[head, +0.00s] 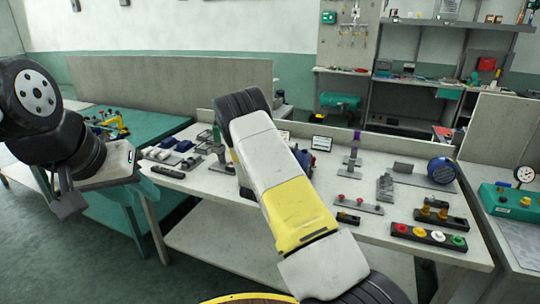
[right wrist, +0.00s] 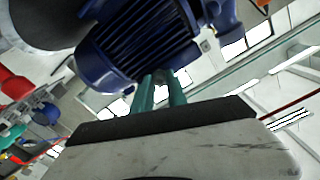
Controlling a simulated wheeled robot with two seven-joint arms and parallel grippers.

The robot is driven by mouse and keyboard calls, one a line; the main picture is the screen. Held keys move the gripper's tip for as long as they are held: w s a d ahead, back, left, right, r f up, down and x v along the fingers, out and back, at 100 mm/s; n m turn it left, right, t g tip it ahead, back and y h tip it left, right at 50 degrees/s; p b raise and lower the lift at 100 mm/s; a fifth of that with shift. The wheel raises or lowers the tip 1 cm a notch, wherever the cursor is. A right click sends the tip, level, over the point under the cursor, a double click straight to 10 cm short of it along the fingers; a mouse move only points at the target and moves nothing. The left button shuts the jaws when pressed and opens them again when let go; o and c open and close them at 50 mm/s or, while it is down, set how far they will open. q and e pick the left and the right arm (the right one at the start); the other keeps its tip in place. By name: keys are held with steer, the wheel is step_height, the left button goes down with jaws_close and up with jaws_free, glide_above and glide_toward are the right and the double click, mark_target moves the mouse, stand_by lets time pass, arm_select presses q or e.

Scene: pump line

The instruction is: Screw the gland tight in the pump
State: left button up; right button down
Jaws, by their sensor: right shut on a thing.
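My left gripper (head: 98,180) hangs at the left, clear of the benches. Its jaws look apart, with nothing visible between them. My right arm crosses the middle of the head view and hides its own gripper. In the right wrist view, the right gripper's pale body with a dark edge fills the bottom, close under a blue ribbed motor body (right wrist: 140,40). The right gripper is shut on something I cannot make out. A blue part (head: 321,143) shows beside the arm on the bench. I cannot pick out the gland.
The pale bench (head: 385,228) holds a red-knobbed plate (head: 357,204), a purple-topped stand (head: 354,155), a round blue unit (head: 442,170) and a strip of coloured buttons (head: 428,236). Small parts lie at its left end. A teal bench (head: 150,128) stands behind my left gripper.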

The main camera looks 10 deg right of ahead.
steer(key=c, duration=1.4)
jaws_free()
steer(key=shift+m, duration=0.3)
steer(key=shift+n, duration=1.7)
steer(key=n, duration=0.3)
steer(key=shift+n, duration=0.3)
